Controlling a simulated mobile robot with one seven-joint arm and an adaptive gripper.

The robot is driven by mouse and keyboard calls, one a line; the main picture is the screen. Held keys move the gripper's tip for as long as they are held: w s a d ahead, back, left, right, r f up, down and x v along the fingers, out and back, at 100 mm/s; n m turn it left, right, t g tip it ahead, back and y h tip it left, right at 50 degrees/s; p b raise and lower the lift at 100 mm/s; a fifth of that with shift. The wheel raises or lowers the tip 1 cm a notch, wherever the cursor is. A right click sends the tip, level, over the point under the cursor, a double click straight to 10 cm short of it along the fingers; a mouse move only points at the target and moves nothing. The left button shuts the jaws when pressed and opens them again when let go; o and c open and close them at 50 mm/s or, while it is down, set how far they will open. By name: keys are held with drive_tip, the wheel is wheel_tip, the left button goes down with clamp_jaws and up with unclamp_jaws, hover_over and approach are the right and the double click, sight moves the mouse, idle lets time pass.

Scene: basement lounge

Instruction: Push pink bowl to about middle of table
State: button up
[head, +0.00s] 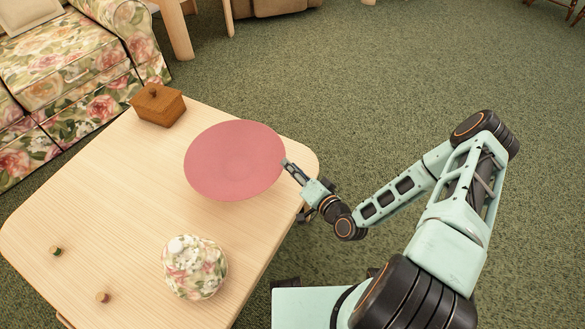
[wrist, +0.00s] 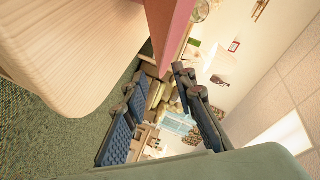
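The pink bowl (head: 234,160), wide and shallow, sits on the light wooden table (head: 110,200), nearer its right edge. My gripper (head: 288,164) is at the bowl's right rim, with its tips at or very close to it; I cannot tell whether they touch. In the wrist view the bowl's pink side (wrist: 166,32) rises just beyond the fingertips, and the table (wrist: 70,45) is at the upper left. The two fingers of my gripper (wrist: 160,76) stand apart with nothing visible held between them.
A wooden lidded box (head: 158,106) stands at the table's far corner. A floral round jar (head: 195,267) stands near the front edge. Two small round pieces (head: 56,250) (head: 102,297) lie at the left front. The table's middle left is clear. A floral sofa (head: 75,70) is beyond.

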sight(269, 145)
drive_tip(key=shift+w, duration=0.1)
idle(0.3)
drive_tip(key=b+x, duration=0.2)
drive_tip(key=x, duration=1)
clamp_jaws()
